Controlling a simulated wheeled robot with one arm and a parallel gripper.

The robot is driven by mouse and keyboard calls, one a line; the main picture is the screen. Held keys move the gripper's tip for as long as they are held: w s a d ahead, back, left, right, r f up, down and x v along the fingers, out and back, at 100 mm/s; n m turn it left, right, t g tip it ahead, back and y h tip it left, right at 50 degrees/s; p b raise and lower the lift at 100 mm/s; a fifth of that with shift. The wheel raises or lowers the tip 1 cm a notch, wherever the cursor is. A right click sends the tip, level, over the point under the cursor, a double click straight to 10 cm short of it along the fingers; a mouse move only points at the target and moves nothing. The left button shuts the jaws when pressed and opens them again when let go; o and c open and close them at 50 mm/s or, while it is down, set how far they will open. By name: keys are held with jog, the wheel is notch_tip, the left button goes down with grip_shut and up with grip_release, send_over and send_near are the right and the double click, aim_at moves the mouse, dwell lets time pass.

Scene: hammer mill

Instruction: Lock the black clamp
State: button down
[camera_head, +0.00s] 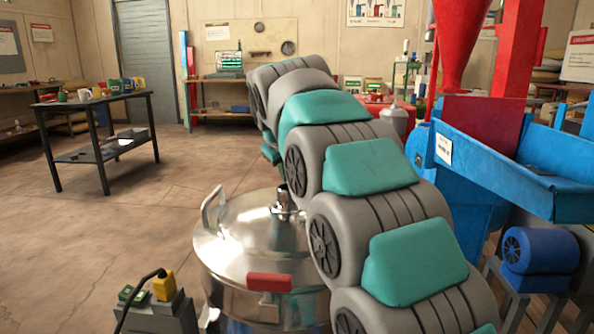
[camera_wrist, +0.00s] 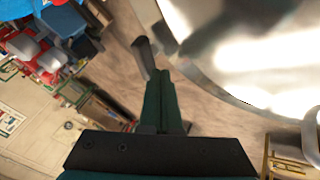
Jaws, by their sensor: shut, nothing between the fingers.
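A shiny metal drum with a round lid (camera_head: 245,240) stands in front of me in the head view. Its lid also fills the upper right of the wrist view (camera_wrist: 235,50). A dark, elongated lever, apparently the black clamp (camera_wrist: 143,57), sticks out beside the lid's rim in the wrist view. My gripper (camera_wrist: 160,74) is shut and empty, its fingertips close to the lever's lower end. I cannot tell whether they touch. The clamp and my gripper do not show in the head view, where my arm covers the drum's right side.
A blue machine (camera_head: 515,165) stands at the right. A small stand with a yellow control (camera_head: 164,285) is at front left.

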jog(key=m, duration=0.1)
jog(key=m+h+p, duration=0.1)
jog(key=w+m+h+p, duration=0.1)
jog(key=shift+a+r+m, duration=0.15)
jog(key=shift+a+m, duration=0.1)
jog(key=shift+m, duration=0.05)
jog(key=shift+w+p, duration=0.3)
jog(key=shift+p, duration=0.25)
jog(key=shift+w+a+p, duration=0.15)
jog(key=shift+w+p, duration=0.15)
jog(key=shift+p, duration=0.1)
dwell(1.1)
